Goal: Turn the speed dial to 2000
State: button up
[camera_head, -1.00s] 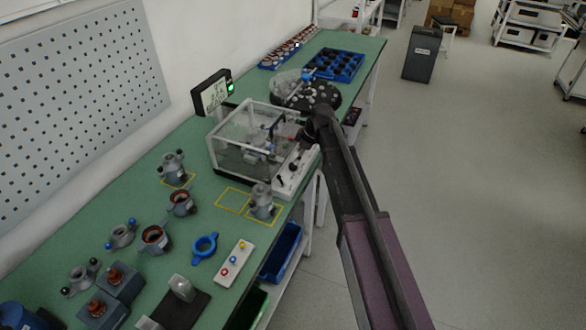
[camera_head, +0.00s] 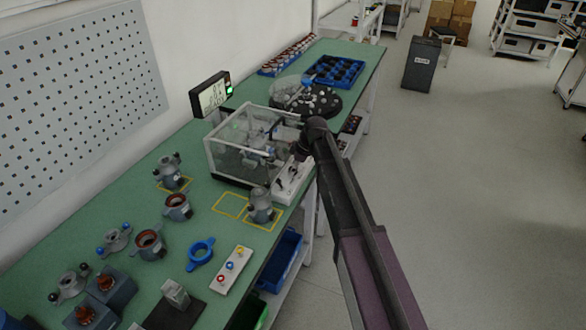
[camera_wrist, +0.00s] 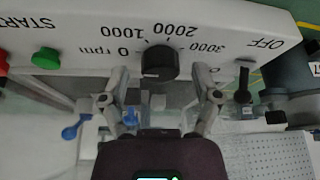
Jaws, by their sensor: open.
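The black speed dial (camera_wrist: 160,62) is on a white control panel (camera_wrist: 75,22), seen upside down in the wrist view. The marks 0 rpm, 1000, 2000 and 3000 fan around it. I cannot clearly tell which mark it points to. My gripper (camera_wrist: 161,76) is open, with one finger on each side of the dial and visible gaps between. Contact does not show. In the head view, my gripper (camera_head: 302,153) is at the front panel (camera_head: 293,183) of the clear-walled test box (camera_head: 243,150); the dial is too small to make out there.
In the wrist view, a green button (camera_wrist: 46,58) and a red one at the left edge sit by START; a black switch (camera_wrist: 243,80) stands near OFF. A display (camera_head: 212,95) stands behind the box. A stator part (camera_head: 261,207) stands close to the panel's left.

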jog(key=shift+c, duration=0.2)
grip_shut()
jog(key=shift+m, duration=0.3)
jog(key=m+t, duration=0.1)
jog(key=m, duration=0.3)
jog(key=shift+s+t+h, duration=0.15)
jog(key=shift+t+h, duration=0.25)
jog(key=m+t+h, duration=0.1)
jog(key=m, duration=0.4)
jog(key=shift+a, duration=0.1)
jog(key=m+t+h, duration=0.1)
jog(key=m+h, duration=0.1)
jog(key=m, duration=0.3)
jog(key=shift+m, duration=0.3)
jog(key=shift+m+h, duration=1.1)
jog(key=shift+m, duration=1.2)
